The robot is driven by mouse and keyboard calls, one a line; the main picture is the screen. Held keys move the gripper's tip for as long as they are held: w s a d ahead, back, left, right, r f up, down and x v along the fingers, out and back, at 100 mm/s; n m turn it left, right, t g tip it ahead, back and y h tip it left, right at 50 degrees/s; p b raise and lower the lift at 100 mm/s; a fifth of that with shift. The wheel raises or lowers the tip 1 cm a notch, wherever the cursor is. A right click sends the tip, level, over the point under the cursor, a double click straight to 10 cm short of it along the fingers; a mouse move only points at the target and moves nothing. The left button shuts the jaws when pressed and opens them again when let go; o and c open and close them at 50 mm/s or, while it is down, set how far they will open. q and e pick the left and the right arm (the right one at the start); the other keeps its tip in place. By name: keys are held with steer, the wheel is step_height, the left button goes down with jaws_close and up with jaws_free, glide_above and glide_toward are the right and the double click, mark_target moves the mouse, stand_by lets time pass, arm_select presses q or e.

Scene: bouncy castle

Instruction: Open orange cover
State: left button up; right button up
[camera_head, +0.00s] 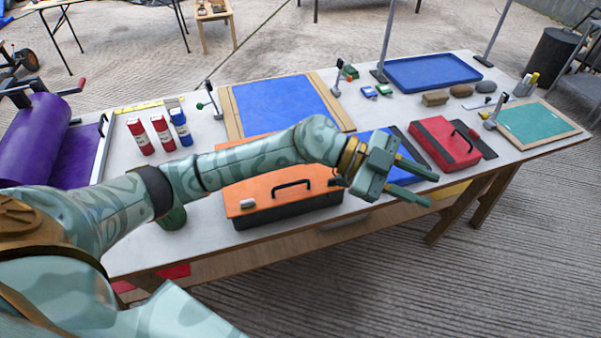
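An orange cover (262,190) with a black handle lies shut on a dark box (290,212) at the front edge of the table. My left arm crosses over the cover and hides its middle. My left gripper (432,189) is beyond the right end of the box, with its two fingers apart and nothing between them. The fingers point right, near the table's front edge. My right gripper is not in view.
A blue case (375,144) and a red case (440,141) stand to the right on the white table (205,230). Red and blue bottles (180,127), a purple roll (30,142) and a framed blue panel (280,106) are left and behind. Open floor lies in front.

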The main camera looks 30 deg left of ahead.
arm_select(q)
steer(key=w+a+r+n+g+y, duration=0.15)
steer(key=a+n+y, duration=0.55)
steer(key=a, duration=0.7)
steer(key=w+a+n+g+y, duration=0.25)
steer(key=a+n+y, duration=0.4)
steer(key=a, duration=0.75)
steer(key=b, duration=0.4)
glide_above(296, 189)
steer(key=shift+y, duration=0.35)
steer(key=x, duration=0.5)
steer(key=w+a+x, duration=0.1)
steer(key=x, duration=0.4)
steer(key=w+a+x, duration=0.1)
steer(key=x, duration=0.4)
steer(key=shift+w+f, duration=0.1)
steer(key=shift+f, duration=0.4)
jaws_close()
